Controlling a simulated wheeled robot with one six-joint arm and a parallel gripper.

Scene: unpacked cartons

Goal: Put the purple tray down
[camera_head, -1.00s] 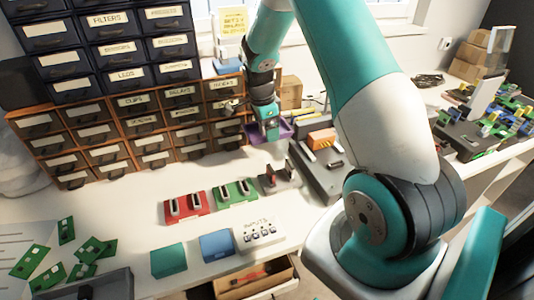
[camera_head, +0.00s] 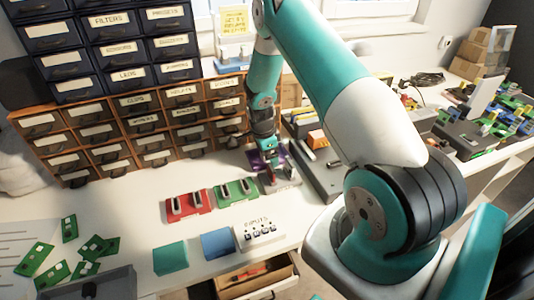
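The purple tray (camera_head: 254,158) is small in the head view, just behind the grey tray and largely hidden by my gripper. My gripper (camera_head: 270,164) points down at the purple tray and seems shut on it; the fingertips are too small to see clearly. I cannot tell whether the tray touches the white table (camera_head: 135,200) or is a little above it. The red tray (camera_head: 188,201), green tray (camera_head: 236,193) and grey tray (camera_head: 286,184), each with upright handle-like parts, form a row in front and to the left.
Drawer cabinets (camera_head: 120,104) stand close behind. A dark grey tray with an orange block (camera_head: 317,138) is to the right. Teal (camera_head: 170,258) and blue (camera_head: 217,244) boxes and a white switch panel (camera_head: 258,234) are nearer. An open drawer (camera_head: 254,278) juts out in front.

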